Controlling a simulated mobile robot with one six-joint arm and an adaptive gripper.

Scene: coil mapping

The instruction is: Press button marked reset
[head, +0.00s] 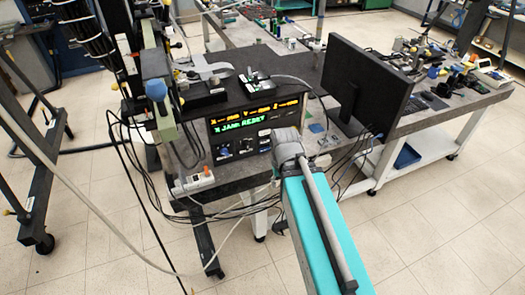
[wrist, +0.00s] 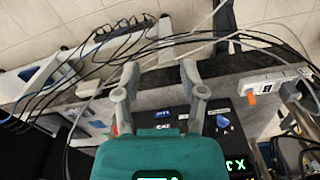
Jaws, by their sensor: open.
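A black control box with a lit yellow and green display (head: 258,118) stands on the bench in the head view. Its front panel has small buttons and a dark knob (head: 224,152) below the display. No label reading reset can be made out. In the wrist view, part of the panel (wrist: 215,142) shows upside down, with small blue and white controls (wrist: 162,114) between and beside my fingers. My gripper (wrist: 160,68) is open and empty in front of the panel; I cannot tell whether it touches. In the head view my arm hides the fingers.
A black monitor (head: 365,85) stands right of the box. A white power strip (head: 193,183) lies on the bench's left front, with loose black cables (head: 238,212) hanging below the edge. Tools and small parts (head: 450,72) cover the right bench. Tiled floor (head: 440,225) is clear in front.

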